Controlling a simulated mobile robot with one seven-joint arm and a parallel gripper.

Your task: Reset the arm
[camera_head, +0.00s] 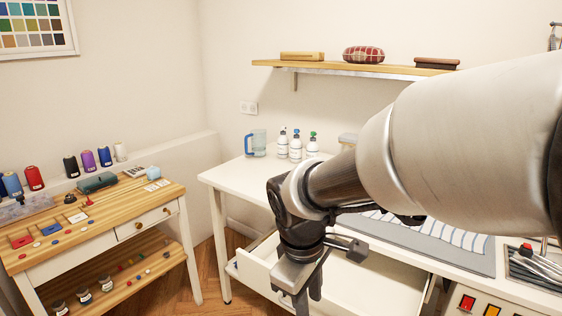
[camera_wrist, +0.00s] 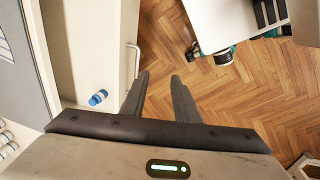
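My gripper (camera_head: 306,295) hangs from my arm, pointing down, in front of the white table in the head view. In the wrist view its two dark fingers (camera_wrist: 160,80) stand apart with nothing between them, above the wooden floor. My arm reaches across the right side of the head view and hides part of the table. A white drawer (camera_head: 258,268) under the table is pulled out, close behind my gripper. It also shows at left in the wrist view (camera_wrist: 116,50), with a small blue-and-white item (camera_wrist: 98,98) in it.
The white table (camera_head: 225,178) bears a blue-handled jug (camera_head: 257,143), several bottles (camera_head: 296,146) and a striped cloth (camera_head: 440,230). A wooden side table (camera_head: 95,232) with spools stands at left. A shelf (camera_head: 350,69) hangs above. Floor (camera_head: 207,270) shows between the tables.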

